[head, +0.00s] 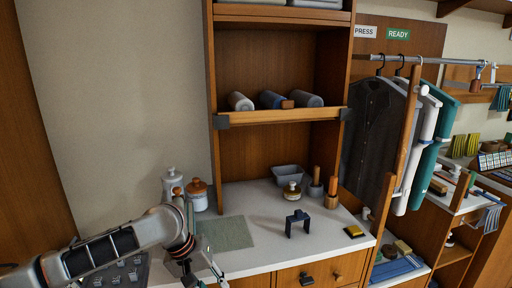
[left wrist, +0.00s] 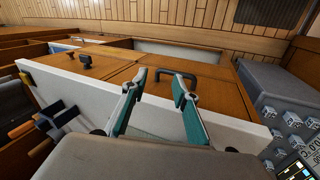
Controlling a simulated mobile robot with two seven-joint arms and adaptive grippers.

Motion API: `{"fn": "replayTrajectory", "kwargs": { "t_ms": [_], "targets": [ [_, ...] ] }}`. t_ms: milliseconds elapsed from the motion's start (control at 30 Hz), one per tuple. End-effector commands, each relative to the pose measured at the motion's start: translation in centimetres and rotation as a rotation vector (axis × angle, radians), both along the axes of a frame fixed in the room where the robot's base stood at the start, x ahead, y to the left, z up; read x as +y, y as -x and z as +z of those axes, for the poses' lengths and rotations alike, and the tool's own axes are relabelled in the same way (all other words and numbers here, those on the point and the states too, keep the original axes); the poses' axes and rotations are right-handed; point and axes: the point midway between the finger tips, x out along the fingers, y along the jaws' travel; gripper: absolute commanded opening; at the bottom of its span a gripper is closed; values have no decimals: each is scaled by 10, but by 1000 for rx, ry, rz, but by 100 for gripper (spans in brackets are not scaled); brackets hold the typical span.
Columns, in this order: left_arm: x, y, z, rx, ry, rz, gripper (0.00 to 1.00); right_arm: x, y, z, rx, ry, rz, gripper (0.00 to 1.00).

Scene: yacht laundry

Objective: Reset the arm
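My left arm comes in from the lower left of the head view. Its gripper (head: 204,268) is at the front edge of the white counter (head: 262,252), near a grey-green mat (head: 226,233). In the left wrist view my left gripper (left wrist: 160,84) has its two teal-padded fingers apart with nothing between them. A wooden cabinet front with a dark bar handle (left wrist: 177,74) shows beyond the fingertips. My right arm and gripper are in neither view.
Jars (head: 197,194), a grey tub (head: 289,175), a bottle (head: 292,191) and a dark bracket-shaped object (head: 298,223) stand on the counter. Rolled towels (head: 272,99) lie on the shelf above. Clothes (head: 375,130) hang at the right.

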Motion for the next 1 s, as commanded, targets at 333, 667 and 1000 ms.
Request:
{"fn": "replayTrajectory", "kwargs": {
  "t_ms": [333, 667, 1000],
  "targets": [
    [-85, 35, -74, -239, 246, -153, 29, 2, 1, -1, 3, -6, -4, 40],
    [-88, 62, -125, -533, 298, -141, 29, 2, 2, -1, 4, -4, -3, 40],
    [-7, 120, -188, -786, 61, -113, 29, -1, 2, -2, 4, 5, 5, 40]
  ]
}}
